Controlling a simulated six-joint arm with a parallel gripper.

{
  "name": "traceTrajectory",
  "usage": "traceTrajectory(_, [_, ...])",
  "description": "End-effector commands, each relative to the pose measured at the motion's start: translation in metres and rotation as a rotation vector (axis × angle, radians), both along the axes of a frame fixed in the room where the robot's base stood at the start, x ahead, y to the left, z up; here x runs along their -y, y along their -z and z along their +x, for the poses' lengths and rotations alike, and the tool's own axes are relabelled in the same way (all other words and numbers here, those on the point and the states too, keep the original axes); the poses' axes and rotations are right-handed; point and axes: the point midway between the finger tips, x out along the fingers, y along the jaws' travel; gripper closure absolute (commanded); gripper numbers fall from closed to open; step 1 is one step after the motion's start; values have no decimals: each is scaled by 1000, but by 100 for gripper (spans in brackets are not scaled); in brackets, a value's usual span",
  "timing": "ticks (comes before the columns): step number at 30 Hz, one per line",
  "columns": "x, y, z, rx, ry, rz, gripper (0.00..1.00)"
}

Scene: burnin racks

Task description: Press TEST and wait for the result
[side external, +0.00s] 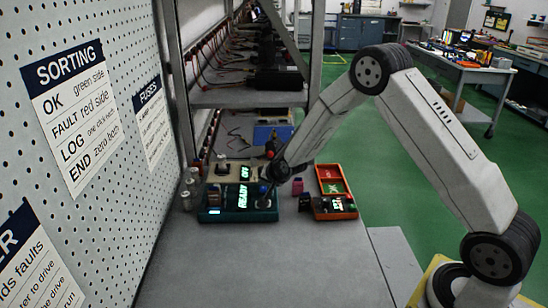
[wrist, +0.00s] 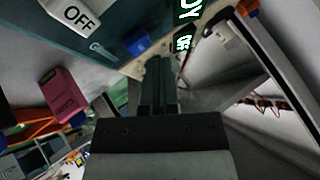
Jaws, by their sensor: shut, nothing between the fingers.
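A teal tester box (side external: 222,215) stands on the grey bench with a lit green display (side external: 242,197) reading READY. In the wrist view its teal panel (wrist: 110,18) carries a white piece marked OFF (wrist: 75,14) and a blue button (wrist: 138,42). No TEST lettering is readable, so I cannot tell whether the blue button is TEST. My gripper (side external: 267,180) is over the right part of the tester. In the wrist view my gripper (wrist: 158,62) is shut and empty, its tips close to the blue button. I cannot tell whether they touch anything.
A beige unit (side external: 222,170) with a display stands behind the tester. An orange tray (side external: 335,215) with red and green areas is to the right. Pegboard (side external: 110,190) borders the left; the front bench (side external: 270,265) is clear.

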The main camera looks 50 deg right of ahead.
Motion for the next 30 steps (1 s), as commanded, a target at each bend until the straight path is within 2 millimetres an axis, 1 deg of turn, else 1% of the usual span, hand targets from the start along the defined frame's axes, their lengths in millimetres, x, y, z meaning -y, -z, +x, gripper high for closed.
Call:
traceTrajectory(9, [0, 7, 0, 0, 0, 0, 100])
traceTrajectory(30, [0, 9, 0, 0, 0, 0, 100])
